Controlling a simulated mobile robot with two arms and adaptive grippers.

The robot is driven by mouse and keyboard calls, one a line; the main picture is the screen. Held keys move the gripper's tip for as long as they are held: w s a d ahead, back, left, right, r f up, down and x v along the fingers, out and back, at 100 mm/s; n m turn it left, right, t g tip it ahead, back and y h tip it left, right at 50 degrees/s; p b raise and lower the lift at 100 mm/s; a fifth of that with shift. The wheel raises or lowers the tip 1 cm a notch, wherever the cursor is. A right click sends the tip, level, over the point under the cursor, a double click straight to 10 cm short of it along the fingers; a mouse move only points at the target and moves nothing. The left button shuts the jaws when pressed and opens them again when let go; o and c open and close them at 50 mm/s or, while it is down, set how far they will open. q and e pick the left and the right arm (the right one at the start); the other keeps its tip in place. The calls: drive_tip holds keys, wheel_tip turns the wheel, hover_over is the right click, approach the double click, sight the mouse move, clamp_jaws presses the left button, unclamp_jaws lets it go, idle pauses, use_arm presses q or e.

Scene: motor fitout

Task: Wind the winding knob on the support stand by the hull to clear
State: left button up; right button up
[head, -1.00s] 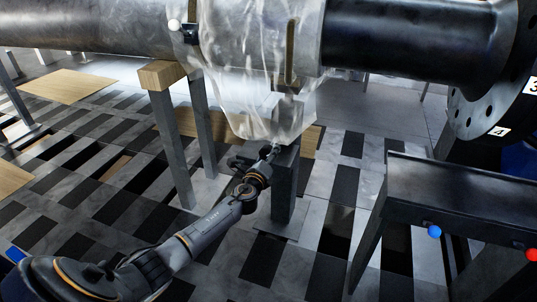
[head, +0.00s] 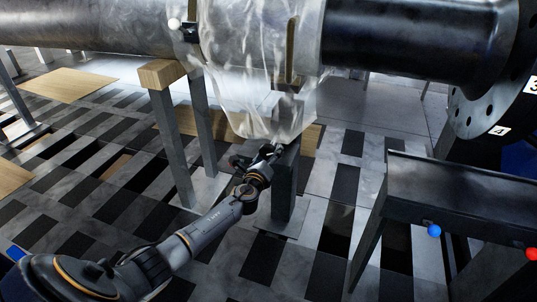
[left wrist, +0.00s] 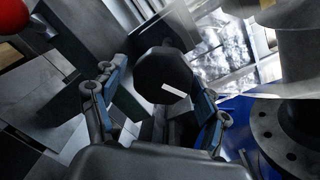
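The support stand (head: 284,190) is a dark grey post under the large horizontal cylinder, with its top partly hidden by a translucent sheet. My left gripper (head: 270,152) is at the top of this post in the head view, too small there to read its fingers. In the left wrist view, a dark round knob (left wrist: 163,75) with a white mark lies ahead, between the two fingers of my left gripper (left wrist: 160,97). The fingers are spread, with gaps visible on both sides of the knob. Contact with it cannot be confirmed. My right gripper is not in view.
The translucent sheet (head: 265,95) hangs close above my left gripper. A wood-topped stand (head: 165,75) is to the left. A dark bench (head: 460,195) with blue and red balls stands at the right. A red ball (left wrist: 12,15) shows in the left wrist view.

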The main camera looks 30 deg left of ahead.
use_arm(q)
drive_tip(key=shift+r, duration=0.1)
drive_tip(key=v, duration=1.2)
idle(0.4)
